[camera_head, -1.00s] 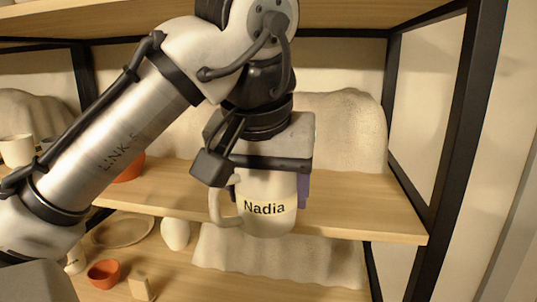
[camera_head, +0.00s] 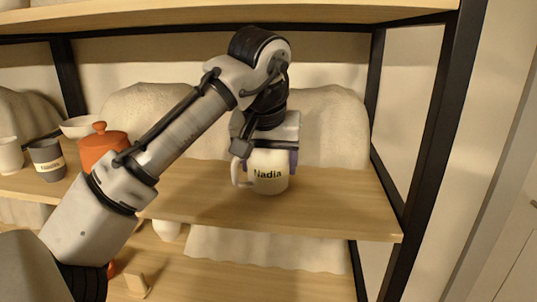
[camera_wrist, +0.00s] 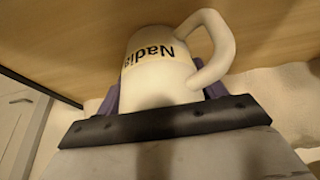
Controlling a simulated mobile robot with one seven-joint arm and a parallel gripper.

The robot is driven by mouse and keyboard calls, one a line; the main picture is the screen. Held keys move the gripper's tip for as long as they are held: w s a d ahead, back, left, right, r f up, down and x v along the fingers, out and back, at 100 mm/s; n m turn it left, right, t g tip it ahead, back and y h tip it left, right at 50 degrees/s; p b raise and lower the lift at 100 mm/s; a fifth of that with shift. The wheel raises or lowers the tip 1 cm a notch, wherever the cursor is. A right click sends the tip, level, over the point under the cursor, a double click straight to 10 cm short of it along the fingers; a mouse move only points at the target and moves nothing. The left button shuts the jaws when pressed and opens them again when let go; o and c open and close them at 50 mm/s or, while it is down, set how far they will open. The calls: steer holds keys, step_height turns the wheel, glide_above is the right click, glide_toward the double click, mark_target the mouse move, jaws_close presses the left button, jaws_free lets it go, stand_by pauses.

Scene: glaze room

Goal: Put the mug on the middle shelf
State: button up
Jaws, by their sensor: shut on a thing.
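The cream mug (camera_head: 268,185) has a side handle and a band reading "Nadia". It is upright in my gripper (camera_head: 270,160), whose purple fingers close on its two sides. The mug is over the right part of the middle shelf (camera_head: 340,208), back from the front edge. I cannot tell whether its base touches the wood. In the wrist view the mug (camera_wrist: 158,75) shows upside down with its handle to the right, and the shelf wood (camera_wrist: 90,40) is beyond its base.
An orange lidded jar (camera_head: 103,146), a grey named cup (camera_head: 46,160), a white cup (camera_head: 10,156) and a pale bowl (camera_head: 82,127) stand on the left of this shelf. Black posts (camera_head: 440,130) bound the right. The wood right of the mug is clear.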

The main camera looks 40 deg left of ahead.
steer(key=shift+f, duration=0.15)
steer(key=shift+f, duration=0.1)
steer(key=o, duration=1.2)
steer(key=shift+c, duration=0.2)
steer(key=shift+r+b, duration=0.3)
steer(key=shift+b, duration=0.05)
steer(key=s+d+b, duration=0.2)
steer(key=s+d, duration=0.1)
steer(key=s, duration=0.2)
steer(key=s+d+r+b, duration=0.1)
steer(key=s+d+b, duration=0.1)
steer(key=s, duration=0.3)
steer(key=shift+s+d, duration=0.35)
steer(key=shift+d, duration=0.4)
